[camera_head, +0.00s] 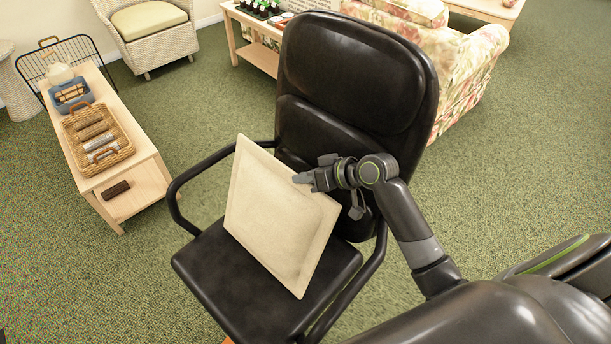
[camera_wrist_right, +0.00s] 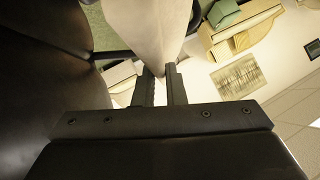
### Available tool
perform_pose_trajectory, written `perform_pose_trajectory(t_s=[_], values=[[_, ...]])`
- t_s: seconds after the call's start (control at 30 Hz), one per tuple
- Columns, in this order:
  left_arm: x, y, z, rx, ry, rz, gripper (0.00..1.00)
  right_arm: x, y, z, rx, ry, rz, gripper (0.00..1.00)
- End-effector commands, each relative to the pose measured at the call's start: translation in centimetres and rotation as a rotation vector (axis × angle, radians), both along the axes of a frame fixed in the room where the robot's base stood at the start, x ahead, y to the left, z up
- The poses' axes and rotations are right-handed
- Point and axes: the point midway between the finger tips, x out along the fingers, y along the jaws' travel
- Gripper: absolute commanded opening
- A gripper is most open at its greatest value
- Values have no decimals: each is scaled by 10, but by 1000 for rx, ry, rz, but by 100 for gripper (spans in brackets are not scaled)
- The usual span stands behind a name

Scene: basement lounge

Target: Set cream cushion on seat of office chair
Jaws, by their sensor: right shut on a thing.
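The cream cushion (camera_head: 272,215) is a flat square standing tilted over the seat of the black office chair. Its lower edge is at the seat (camera_head: 250,290); I cannot tell whether it rests on it. My right gripper (camera_head: 303,179) is shut on the cushion's upper right edge, in front of the chair's backrest (camera_head: 350,75). In the right wrist view, the cushion (camera_wrist_right: 148,30) rises at the tips of the gripper's two fingers (camera_wrist_right: 160,75). My left gripper is not in view.
The chair's armrests (camera_head: 190,180) flank the seat. A wooden bench (camera_head: 140,170) with a wicker tray (camera_head: 98,138) stands at the left. A wicker armchair (camera_head: 150,30) and a floral sofa (camera_head: 465,60) are behind. Green carpet lies open at the right.

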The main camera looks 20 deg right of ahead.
Motion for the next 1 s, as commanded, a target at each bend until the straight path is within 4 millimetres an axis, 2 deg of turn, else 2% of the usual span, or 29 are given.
perform_pose_trajectory(t_s=[0.03, 0.07, 0.1, 0.27, 0.67, 1.0], values=[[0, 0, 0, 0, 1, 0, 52, 0, 0, 1, 1, -2, 0, 0], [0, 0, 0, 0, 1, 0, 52, 0, 0, 1, 1, -2, 0, 12], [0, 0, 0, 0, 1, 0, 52, 0, 0, 1, 1, -2, 0, 17], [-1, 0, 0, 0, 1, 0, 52, 0, 0, 1, 1, -2, 0, 36], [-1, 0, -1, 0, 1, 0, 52, -5, -6, 4, -2, 0, -1, 36], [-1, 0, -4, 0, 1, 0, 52, -41, -38, 36, -7, -1, 1, 36]])
